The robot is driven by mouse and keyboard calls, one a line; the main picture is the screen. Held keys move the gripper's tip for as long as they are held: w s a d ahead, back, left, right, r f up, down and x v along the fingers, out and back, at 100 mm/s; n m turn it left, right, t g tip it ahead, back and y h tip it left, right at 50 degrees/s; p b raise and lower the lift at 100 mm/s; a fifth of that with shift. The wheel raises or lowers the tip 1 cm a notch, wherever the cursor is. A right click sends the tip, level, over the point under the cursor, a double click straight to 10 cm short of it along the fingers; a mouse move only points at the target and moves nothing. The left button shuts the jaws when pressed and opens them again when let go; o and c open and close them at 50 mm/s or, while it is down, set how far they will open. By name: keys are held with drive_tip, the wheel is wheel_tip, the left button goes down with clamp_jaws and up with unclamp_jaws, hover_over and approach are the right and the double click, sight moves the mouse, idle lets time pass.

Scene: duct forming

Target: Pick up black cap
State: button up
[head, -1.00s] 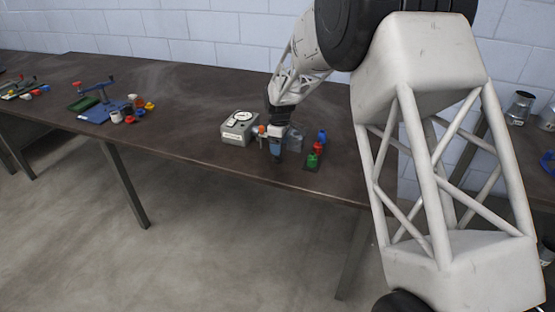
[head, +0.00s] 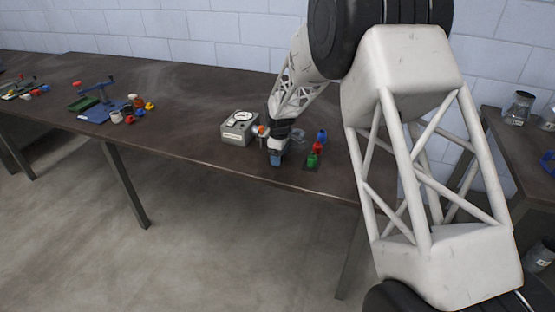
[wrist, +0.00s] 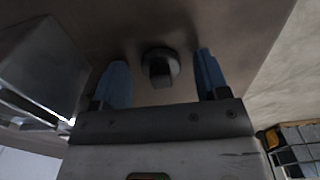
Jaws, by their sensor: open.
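The black cap (wrist: 161,68) shows in the wrist view as a dark round piece with a raised block on it, on the brown table top. My gripper (wrist: 165,80) is open, with one blue finger on each side of the cap and visible gaps between the fingers and the cap. In the head view my gripper (head: 276,160) is low over the table near its front edge. The cap cannot be made out there, hidden by the gripper.
A grey box device with a white round top (head: 239,128) stands left of my gripper. Red (head: 317,148), green (head: 312,161) and blue (head: 322,136) pieces stand to the right. The table's front edge is close.

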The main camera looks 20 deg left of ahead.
drive_tip(key=c, duration=0.9)
drive_tip(key=shift+c, duration=0.3)
drive_tip(key=shift+r, duration=0.15)
drive_tip(key=shift+r, duration=0.4)
wheel_tip(320, 180, up, 3)
drive_tip(key=shift+s+d+f, duration=0.1)
drive_tip(key=shift+f, duration=0.05)
drive_tip(key=s+d+r, duration=0.1)
drive_tip(key=s+d, duration=0.7)
drive_tip(key=s, duration=0.5)
drive_tip(key=shift+s+d+r, duration=0.15)
drive_tip(key=shift+s, duration=0.05)
